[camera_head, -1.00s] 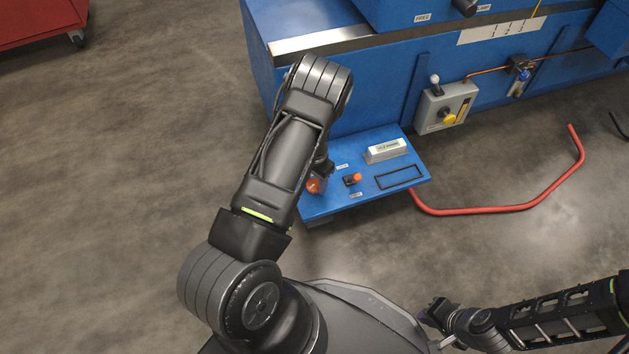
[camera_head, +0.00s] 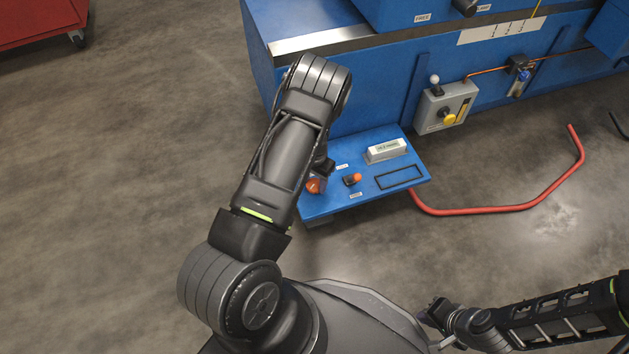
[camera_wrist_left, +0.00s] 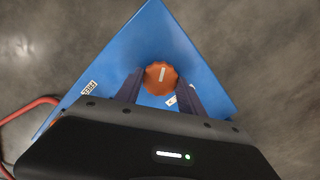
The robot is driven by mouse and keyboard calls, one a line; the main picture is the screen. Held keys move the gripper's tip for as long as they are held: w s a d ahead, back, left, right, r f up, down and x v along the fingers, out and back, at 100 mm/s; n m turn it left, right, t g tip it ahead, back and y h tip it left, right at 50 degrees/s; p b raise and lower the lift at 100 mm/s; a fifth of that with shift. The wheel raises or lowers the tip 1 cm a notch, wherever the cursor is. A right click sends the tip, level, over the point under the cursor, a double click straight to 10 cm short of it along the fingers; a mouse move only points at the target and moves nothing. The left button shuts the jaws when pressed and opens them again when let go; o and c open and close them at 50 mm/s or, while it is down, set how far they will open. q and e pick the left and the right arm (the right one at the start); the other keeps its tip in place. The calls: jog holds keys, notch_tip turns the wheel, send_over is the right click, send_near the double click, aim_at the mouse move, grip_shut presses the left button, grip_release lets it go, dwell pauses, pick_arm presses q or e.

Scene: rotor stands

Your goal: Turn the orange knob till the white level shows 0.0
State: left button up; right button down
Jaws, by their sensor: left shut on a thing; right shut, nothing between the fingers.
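The orange knob (camera_head: 313,186) stands at the left end of the blue panel, partly covered by my left arm in the head view. In the left wrist view the knob (camera_wrist_left: 161,78) is round and ridged, with a pale line on its top pointing nearly up the picture. My left gripper (camera_wrist_left: 160,88) is shut on it, one finger on each side. The white level (camera_head: 386,150) lies on the panel's back part; its display is greenish and its figures are too small to read. My right gripper (camera_head: 432,316) is shut and empty, low at the right.
The blue panel (camera_head: 340,205) also bears a small orange-topped control (camera_head: 352,180) and a black rectangular outline (camera_head: 398,177). A grey box with a yellow knob (camera_head: 447,118) is on the blue stand. A red rail (camera_head: 490,211) curves over the floor at right.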

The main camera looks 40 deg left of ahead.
aim_at(314, 184)
pick_arm(q)
jog(key=n, duration=0.5)
jog(key=shift+n, duration=0.3)
jog(key=n, duration=0.5)
dwell(0.4)
jog(key=o, duration=1.4)
jog(key=shift+c, duration=0.2)
notch_tip(314, 184, up, 8)
jog(key=p, duration=0.3)
jog(key=shift+f, duration=0.1)
